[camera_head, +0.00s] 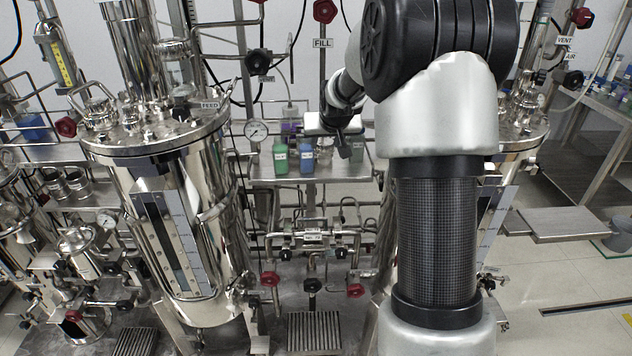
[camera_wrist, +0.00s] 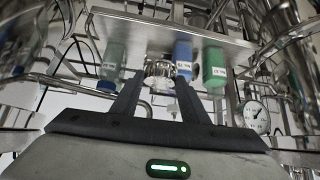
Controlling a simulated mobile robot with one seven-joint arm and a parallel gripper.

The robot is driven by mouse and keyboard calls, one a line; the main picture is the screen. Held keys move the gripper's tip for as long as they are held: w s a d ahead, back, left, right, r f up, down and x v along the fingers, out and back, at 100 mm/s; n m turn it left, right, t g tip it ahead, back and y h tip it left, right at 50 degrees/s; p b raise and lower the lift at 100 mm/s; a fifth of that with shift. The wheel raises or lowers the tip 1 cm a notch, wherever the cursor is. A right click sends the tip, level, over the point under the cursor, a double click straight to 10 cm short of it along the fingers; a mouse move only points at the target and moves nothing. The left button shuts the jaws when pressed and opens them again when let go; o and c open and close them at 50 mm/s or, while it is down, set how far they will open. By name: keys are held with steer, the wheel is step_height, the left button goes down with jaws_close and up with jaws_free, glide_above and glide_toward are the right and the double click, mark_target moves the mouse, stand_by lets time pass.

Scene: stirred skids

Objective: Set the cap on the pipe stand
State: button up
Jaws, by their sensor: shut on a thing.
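My gripper (camera_wrist: 158,98) shows in the wrist view with its two dark fingers pointing away from the camera. Between the fingertips is a small round, shiny metal or clear piece, which looks like the cap (camera_wrist: 160,72); its outline is partly lost against the shelf behind. In the head view my gripper (camera_head: 345,140) is small and dark in front of the shelf, partly behind my arm, and I cannot make out the cap there. I cannot pick out the pipe stand with certainty among the many steel pipes.
A steel shelf (camera_head: 315,179) behind my gripper bears a green bottle (camera_head: 280,160) and a blue bottle (camera_head: 306,157). A large steel vessel (camera_head: 175,225) stands at left. Pipes and red-knobbed valves (camera_head: 270,279) crowd the space below the shelf.

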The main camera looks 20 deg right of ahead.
steer(key=shift+m+h, duration=0.4)
steer(key=d+f+b, duration=0.1)
steer(key=w+d+f, duration=0.1)
steer(key=d, duration=0.1)
steer(key=w+d+f+b, duration=0.1)
steer(key=d, duration=0.1)
steer(key=shift+d+f+b, duration=0.15)
steer(key=shift+f+b, duration=0.05)
steer(key=shift+b, duration=0.15)
steer(key=shift+f+b, duration=0.4)
steer(key=shift+f, duration=2.35)
steer(key=shift+s, duration=0.1)
steer(key=shift+f, duration=0.2)
steer(key=o, duration=1.2)
steer(key=shift+c, duration=0.2)
steer(key=shift+r, duration=0.1)
